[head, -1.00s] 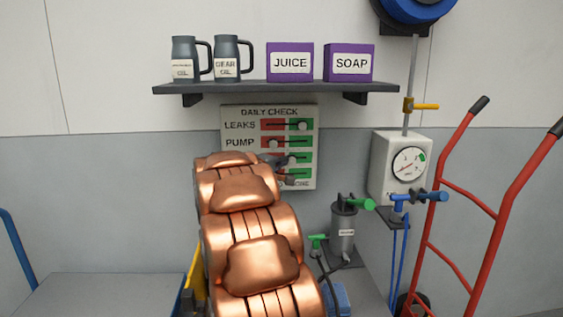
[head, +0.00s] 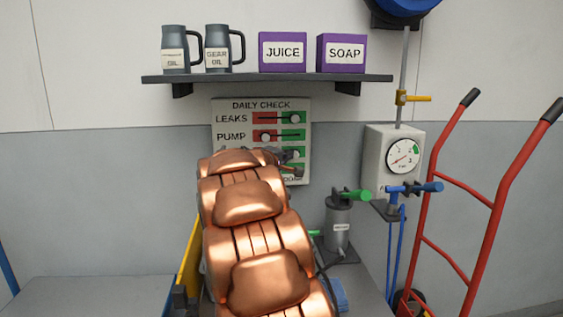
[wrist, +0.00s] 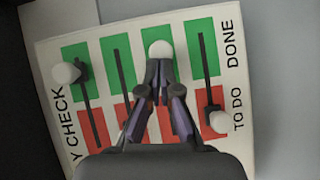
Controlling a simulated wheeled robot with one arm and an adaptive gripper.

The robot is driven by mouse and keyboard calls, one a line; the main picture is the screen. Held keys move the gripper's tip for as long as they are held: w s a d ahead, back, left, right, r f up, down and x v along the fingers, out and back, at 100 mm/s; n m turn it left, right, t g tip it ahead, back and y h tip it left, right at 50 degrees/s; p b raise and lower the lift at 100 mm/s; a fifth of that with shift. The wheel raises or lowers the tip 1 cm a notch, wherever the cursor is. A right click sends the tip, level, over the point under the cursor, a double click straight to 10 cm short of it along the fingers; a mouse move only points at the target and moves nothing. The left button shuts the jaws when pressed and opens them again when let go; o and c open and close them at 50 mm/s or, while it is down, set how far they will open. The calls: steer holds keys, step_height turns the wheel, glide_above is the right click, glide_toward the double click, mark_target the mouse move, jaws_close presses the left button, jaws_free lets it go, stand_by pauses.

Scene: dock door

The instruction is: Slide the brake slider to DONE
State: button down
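The daily check board (head: 222,160) hangs on the wall below the shelf. My arm covers its lower left, so the brake label is hidden. In the wrist view the board (wrist: 108,22) appears turned, with DONE at the green end and TO DO at the red end. My gripper (wrist: 160,72) has its fingers close together over the third slider. That slider's white knob (wrist: 160,48) is at the green end, just beyond the fingertips. Contact is unclear. The fourth slider's knob (wrist: 217,120) is at the red end. The leaks knob (wrist: 67,73) is at the green end.
A shelf (head: 265,78) with mugs and purple boxes is above the board. To the right are a grey pump canister (head: 337,228), a gauge box (head: 378,165) and a red hand truck (head: 492,225). A bench top (head: 90,292) is at lower left.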

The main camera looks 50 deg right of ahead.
steer(key=shift+a, duration=0.1)
stand_by(0.3)
steer(key=a+r+b, duration=0.1)
steer(key=a, duration=1.2)
steer(key=shift+w+r, duration=0.35)
steer(key=shift+w, duration=0.1)
steer(key=shift+d, duration=0.1)
